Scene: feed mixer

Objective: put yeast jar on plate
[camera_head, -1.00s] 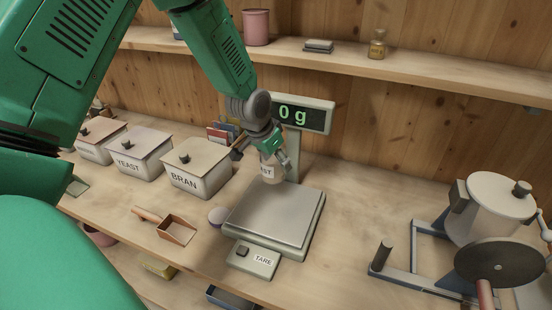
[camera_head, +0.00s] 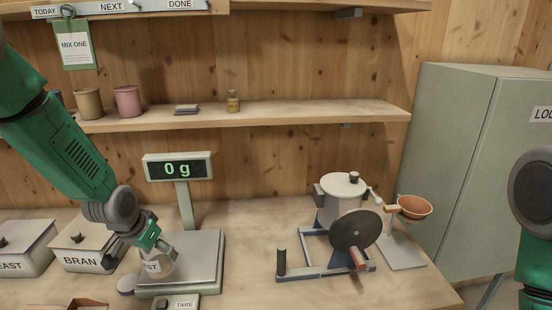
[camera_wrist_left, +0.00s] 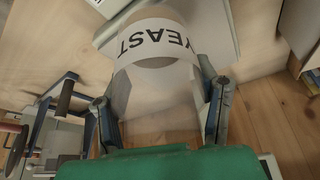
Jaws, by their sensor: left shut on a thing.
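The yeast jar (camera_head: 158,266) is a small clear jar with a white label, partly hidden by my left gripper. In the left wrist view the jar (camera_wrist_left: 155,95) fills the middle, its YEAST label upside down. My left gripper (camera_head: 160,248) is shut on it, with one finger on each side. The grey square plate (camera_head: 203,258) of the scale shows behind and right of the jar. The jar overlaps the plate's left part; I cannot tell whether it touches. The scale display (camera_head: 178,168) reads 0 g. My right gripper is out of view; only part of that arm shows at the right.
The BRAN box (camera_head: 82,258) stands left of the scale. A TARE button box (camera_head: 180,302) is in front. A hand-cranked mixer (camera_head: 342,205) stands right, with free bench between.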

